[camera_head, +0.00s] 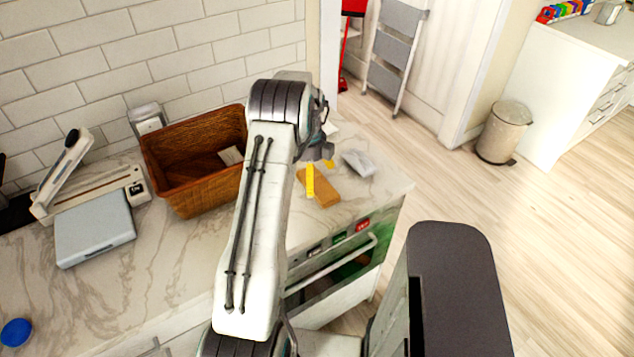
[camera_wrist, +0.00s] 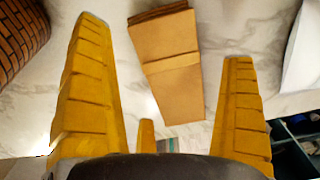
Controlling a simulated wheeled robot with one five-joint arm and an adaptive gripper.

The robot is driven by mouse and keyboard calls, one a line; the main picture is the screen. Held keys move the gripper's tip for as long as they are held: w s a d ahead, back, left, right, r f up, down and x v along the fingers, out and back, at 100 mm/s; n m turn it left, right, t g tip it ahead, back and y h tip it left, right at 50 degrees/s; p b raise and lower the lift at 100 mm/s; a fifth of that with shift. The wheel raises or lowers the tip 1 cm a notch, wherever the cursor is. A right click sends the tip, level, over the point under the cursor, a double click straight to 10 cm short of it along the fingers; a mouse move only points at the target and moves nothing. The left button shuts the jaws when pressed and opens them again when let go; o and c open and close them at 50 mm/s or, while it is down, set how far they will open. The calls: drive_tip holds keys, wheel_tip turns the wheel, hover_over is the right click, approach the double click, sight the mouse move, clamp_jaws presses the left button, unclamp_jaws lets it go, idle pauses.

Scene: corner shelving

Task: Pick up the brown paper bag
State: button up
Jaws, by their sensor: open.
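The brown paper bag (camera_head: 321,187) lies flat on the marble counter near its right end, beside the wicker basket. In the wrist view the bag (camera_wrist: 172,70) lies between and beyond the yellow fingers, slightly tilted, with its folded end at the top. My gripper (camera_wrist: 165,85) is open and empty above the counter, with the bag in the gap between its fingers but not gripped. In the head view my gripper (camera_head: 318,178) is partly hidden by my own arm, with a yellow finger showing just over the bag.
A wicker basket (camera_head: 175,190) stands left of the bag, with a small pale item inside. A crumpled grey-white object (camera_head: 358,163) lies right of the bag. A grey flat box (camera_head: 95,228) sits farther left. The counter (camera_head: 190,262) in front of the basket is clear.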

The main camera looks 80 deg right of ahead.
drive_tip(key=shift+f, duration=1.1)
drive_tip(key=c, duration=1.1)
drive_tip(key=shift+r, duration=0.15)
